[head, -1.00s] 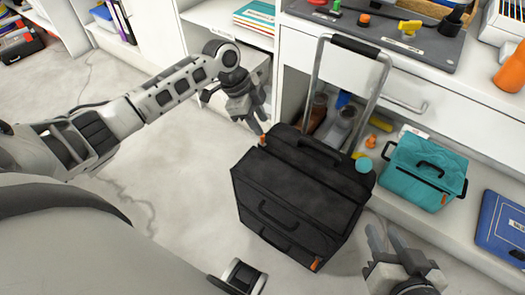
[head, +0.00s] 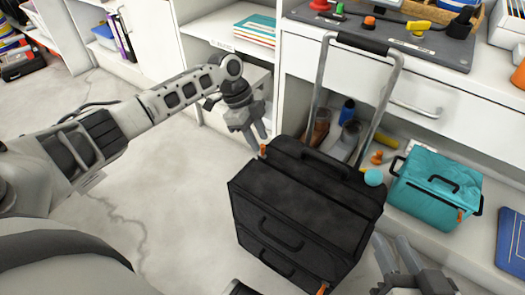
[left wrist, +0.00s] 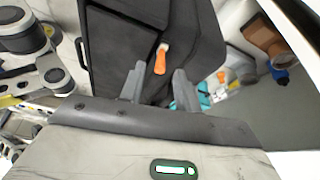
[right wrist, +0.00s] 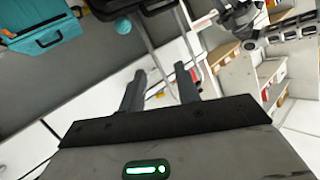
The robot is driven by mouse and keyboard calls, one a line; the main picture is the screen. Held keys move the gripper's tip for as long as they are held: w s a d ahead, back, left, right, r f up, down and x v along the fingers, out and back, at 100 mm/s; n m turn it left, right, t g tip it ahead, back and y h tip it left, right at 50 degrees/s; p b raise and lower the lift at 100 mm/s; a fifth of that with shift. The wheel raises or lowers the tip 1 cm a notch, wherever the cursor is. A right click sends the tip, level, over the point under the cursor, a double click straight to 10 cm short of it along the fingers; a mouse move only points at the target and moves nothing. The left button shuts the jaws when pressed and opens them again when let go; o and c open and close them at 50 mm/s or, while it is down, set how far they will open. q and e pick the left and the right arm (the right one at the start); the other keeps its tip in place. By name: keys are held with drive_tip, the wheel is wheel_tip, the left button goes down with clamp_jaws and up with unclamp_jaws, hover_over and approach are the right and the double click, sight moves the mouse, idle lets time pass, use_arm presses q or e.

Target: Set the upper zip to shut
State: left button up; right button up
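A black suitcase (head: 300,205) with a raised handle (head: 358,44) stands on the floor. The upper zip's orange pull (head: 263,150) is at the left end of its top edge. My left gripper (head: 258,143) is just above and beside this pull. In the left wrist view the pull (left wrist: 160,60) lies just beyond and between the open, empty fingers (left wrist: 158,78). A second orange pull (head: 322,288) is at the lower front corner. My right gripper (head: 392,243) is open and empty, right of the suitcase; its fingers (right wrist: 160,85) stand apart in the right wrist view.
A teal bag (head: 436,190) sits on the low shelf at right, with a teal ball (head: 374,177) near the suitcase's right corner. A drawer cabinet (head: 400,85) stands close behind the suitcase. The floor (head: 170,215) to its left is clear.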

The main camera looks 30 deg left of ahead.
sight(263, 155)
use_arm(q)
drive_tip(key=shift+b+x, duration=0.45)
drive_tip(key=shift+x, duration=1.5)
use_arm(e)
drive_tip(key=shift+w+a+r+m+y, duration=0.1)
drive_tip(key=shift+a+r+m+y, duration=0.1)
drive_tip(key=shift+r+m+y, duration=0.1)
